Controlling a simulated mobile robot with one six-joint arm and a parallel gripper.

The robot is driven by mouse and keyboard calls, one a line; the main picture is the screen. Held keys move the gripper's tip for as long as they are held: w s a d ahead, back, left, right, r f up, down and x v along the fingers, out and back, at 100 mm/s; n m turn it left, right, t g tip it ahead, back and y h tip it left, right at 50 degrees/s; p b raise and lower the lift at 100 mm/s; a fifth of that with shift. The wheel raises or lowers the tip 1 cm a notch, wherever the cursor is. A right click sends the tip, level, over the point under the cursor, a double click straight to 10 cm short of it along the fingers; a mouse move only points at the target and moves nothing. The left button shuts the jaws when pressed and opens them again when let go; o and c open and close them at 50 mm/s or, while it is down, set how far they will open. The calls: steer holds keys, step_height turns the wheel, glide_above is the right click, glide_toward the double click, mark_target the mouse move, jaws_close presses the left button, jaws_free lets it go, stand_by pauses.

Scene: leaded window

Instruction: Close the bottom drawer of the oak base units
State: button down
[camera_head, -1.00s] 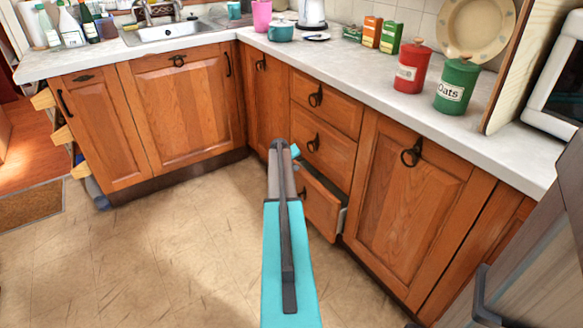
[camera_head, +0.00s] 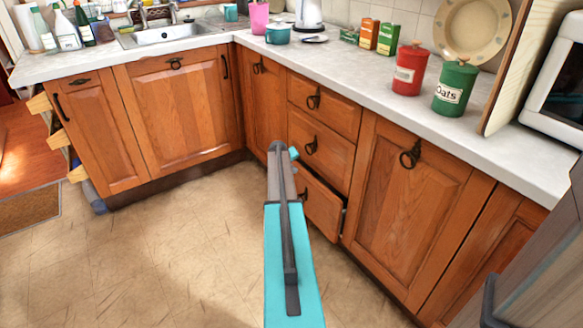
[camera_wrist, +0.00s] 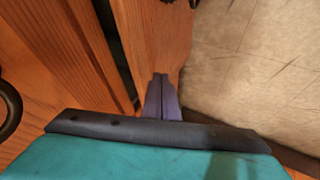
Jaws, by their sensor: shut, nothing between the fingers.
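The bottom drawer (camera_head: 322,208) of the oak base units is slightly open in the head view, its front standing a little proud of the cabinet at its right edge. My arm covers its left part. In the wrist view its wooden front (camera_wrist: 152,38) shows with a dark gap beside it. My gripper (camera_wrist: 161,77) is shut and empty, with its fingertips at the drawer front; I cannot tell for sure whether they touch. In the head view the fingertips are hidden behind my arm.
Two shut drawers (camera_head: 322,155) sit above it. A cupboard door (camera_head: 405,215) with a ring handle is to the right. A grey appliance (camera_head: 535,270) stands at the lower right.

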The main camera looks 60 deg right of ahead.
steer(key=w+a+p+v, duration=0.1)
steer(key=v, duration=1)
steer(key=shift+a+f, duration=0.35)
